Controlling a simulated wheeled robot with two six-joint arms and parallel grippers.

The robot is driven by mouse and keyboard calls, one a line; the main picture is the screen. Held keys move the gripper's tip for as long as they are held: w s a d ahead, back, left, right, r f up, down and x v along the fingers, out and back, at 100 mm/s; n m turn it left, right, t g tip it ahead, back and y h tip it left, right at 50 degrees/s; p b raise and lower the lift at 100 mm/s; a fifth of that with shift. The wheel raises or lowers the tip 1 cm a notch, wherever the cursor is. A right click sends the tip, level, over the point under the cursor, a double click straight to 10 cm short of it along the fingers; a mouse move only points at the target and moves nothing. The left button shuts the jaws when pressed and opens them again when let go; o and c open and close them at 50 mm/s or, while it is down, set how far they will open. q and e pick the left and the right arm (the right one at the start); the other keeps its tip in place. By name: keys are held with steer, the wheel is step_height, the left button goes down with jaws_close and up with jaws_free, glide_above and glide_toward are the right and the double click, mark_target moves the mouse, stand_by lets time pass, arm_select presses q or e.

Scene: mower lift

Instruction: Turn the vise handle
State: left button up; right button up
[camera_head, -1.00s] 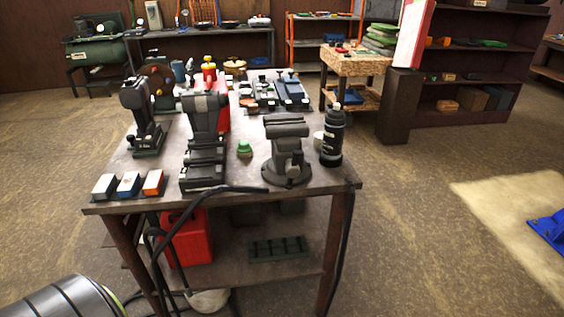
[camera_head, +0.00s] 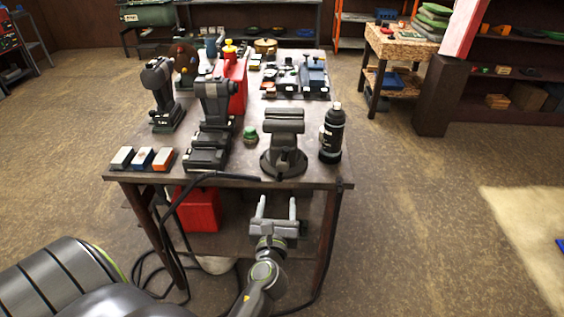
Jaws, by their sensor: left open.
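The grey vise (camera_head: 284,140) stands upright on its round base near the front edge of the workbench (camera_head: 235,172), right of centre. I cannot make out its handle clearly. My left gripper (camera_head: 275,206) shows in the head view below and in front of the vise, nearer to me than the bench's front edge. Its two pale fingers point up and away from me, spread apart with nothing between them. It does not appear to touch the vise. My right gripper is not in view.
A black bottle (camera_head: 332,135) stands close right of the vise, and a small green-topped jar (camera_head: 250,137) close left. A dark power tool (camera_head: 213,115) and small blocks (camera_head: 142,158) occupy the bench's left side. A black cable (camera_head: 185,190) hangs over the front edge.

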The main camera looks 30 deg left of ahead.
mark_target(282, 168)
arm_select(q)
steer(key=p+x, duration=0.1)
steer(key=x, duration=1.5)
steer(key=shift+w+f+p, duration=0.1)
steer(key=shift+w+p, duration=0.1)
steer(key=shift+p, duration=0.1)
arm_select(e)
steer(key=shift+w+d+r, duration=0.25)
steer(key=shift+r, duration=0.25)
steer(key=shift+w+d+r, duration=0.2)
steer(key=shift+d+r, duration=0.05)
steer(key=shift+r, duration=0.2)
arm_select(q)
steer(key=shift+c, duration=0.4)
steer(key=c, duration=0.9)
